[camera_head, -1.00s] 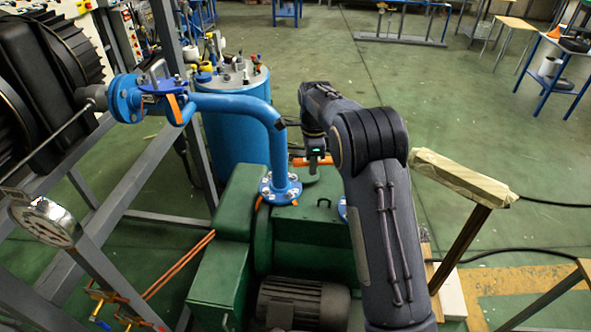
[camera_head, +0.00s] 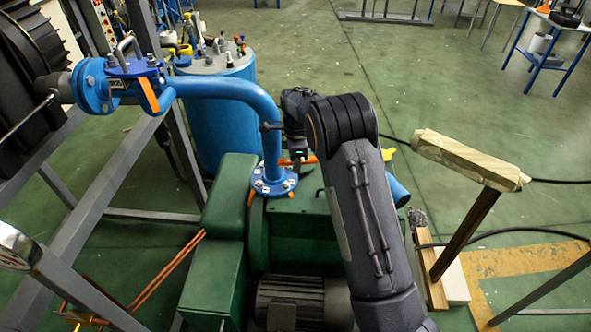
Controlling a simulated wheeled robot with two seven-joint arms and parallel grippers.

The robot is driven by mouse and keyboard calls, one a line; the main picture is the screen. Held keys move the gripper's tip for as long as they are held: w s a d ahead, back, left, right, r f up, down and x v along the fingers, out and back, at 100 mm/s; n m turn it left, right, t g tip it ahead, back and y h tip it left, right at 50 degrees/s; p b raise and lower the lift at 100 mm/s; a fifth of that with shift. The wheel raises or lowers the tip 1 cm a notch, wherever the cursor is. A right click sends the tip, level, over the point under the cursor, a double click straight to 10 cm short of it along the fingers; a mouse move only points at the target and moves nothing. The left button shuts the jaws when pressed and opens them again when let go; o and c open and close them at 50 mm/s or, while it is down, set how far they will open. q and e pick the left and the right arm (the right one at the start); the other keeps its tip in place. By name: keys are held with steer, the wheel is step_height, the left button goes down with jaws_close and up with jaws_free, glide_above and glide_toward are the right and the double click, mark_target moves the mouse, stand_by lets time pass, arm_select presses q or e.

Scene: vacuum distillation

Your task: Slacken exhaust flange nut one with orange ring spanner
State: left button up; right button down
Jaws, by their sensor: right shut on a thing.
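The exhaust flange (camera_head: 272,187) is a blue disc at the foot of the blue bent pipe (camera_head: 272,135), on top of the green pump (camera_head: 298,232). Several pale nuts sit around its rim; I cannot tell which is nut one. My right gripper (camera_head: 298,160) is shut on the orange ring spanner (camera_head: 310,160), just right of the pipe and above the flange's right side. Only short orange parts of the spanner show; its ring end is hidden or too small, so I cannot tell whether it touches a nut. My left gripper is out of view.
A second blue pipe piece (camera_head: 397,190) shows right of my arm. A wooden beam (camera_head: 470,160) on a post stands at the right. A grey frame (camera_head: 100,135) and a blue tank (camera_head: 213,110) stand left and behind. A motor (camera_head: 300,300) sits in front.

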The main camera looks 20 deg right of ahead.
step_height(320, 180, down, 2)
stand_by(0.5)
steer(key=shift+f+b, duration=1.3)
steer(key=shift+f, duration=0.85)
steer(key=shift+r, duration=0.2)
steer(key=shift+p, duration=0.3)
steer(key=shift+f+b, duration=1.05)
steer(key=shift+f, duration=0.7)
steer(key=shift+s, duration=0.1)
